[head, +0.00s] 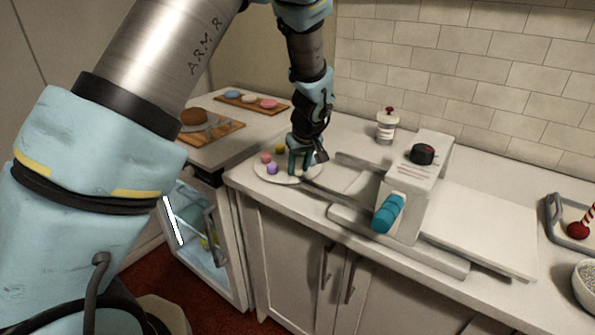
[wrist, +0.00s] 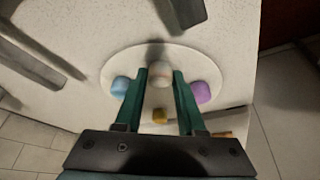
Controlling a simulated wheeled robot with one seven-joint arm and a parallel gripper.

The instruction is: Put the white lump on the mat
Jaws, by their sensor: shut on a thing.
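The white lump (wrist: 160,73) sits between the green fingers of my gripper (wrist: 160,82) in the wrist view. My gripper is shut on it, over the round white plate (wrist: 112,66). Whether the lump touches the plate is unclear. In the head view my gripper (head: 299,164) is low over the plate (head: 300,181) and hides the lump. A blue lump (wrist: 120,87), a purple lump (wrist: 202,92) and a yellow lump (wrist: 160,116) lie around it. Nothing in view is clearly the mat; a pale flat slab (head: 478,222) lies right of the machine.
A white machine with a teal handle (head: 388,213) stands right of the plate. A jar (head: 387,127) stands behind. Boards with a brown bun (head: 194,117) and coloured pieces (head: 249,100) lie on the left counter. A grey tray (head: 556,224) and a bowl (head: 586,284) are far right.

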